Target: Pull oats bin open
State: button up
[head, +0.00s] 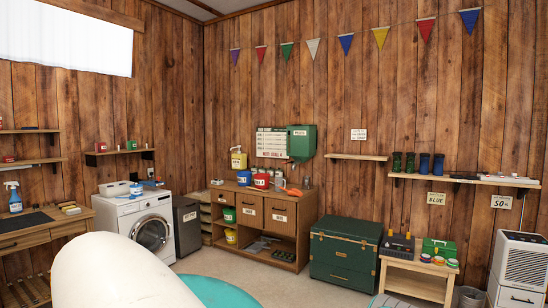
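A wooden cabinet (309,225) stands against the back wall. Its front has two wooden bin fronts side by side, a left one (250,203) and a right one (280,209), each with a small pale label. The labels are too small to read, so I cannot tell which is the oats bin. Both fronts look shut, flush with the cabinet. My gripper is not in view.
A washing machine (136,222) and a dark grey cabinet (187,227) stand left of the wooden cabinet. A green chest (343,248) stands to its right, then a low table (412,268). Some floor (268,283) in front is clear.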

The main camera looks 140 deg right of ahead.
aim_at(281, 215)
jog(key=z, duration=4.35)
jog(key=i+j+u, duration=0.35)
jog(key=i+u, duration=0.3)
jog(key=i, duration=0.3)
jog(key=i+j, duration=0.1)
jog(key=i, duration=0.85)
jog(key=i+j+u, duration=0.15)
jog(key=i, duration=0.8)
jog(key=i+j+z, duration=0.2)
jog(key=i+z, duration=0.3)
jog(key=i, duration=0.15)
jog(key=i+j+z, duration=1)
jog(key=i+j, duration=0.1)
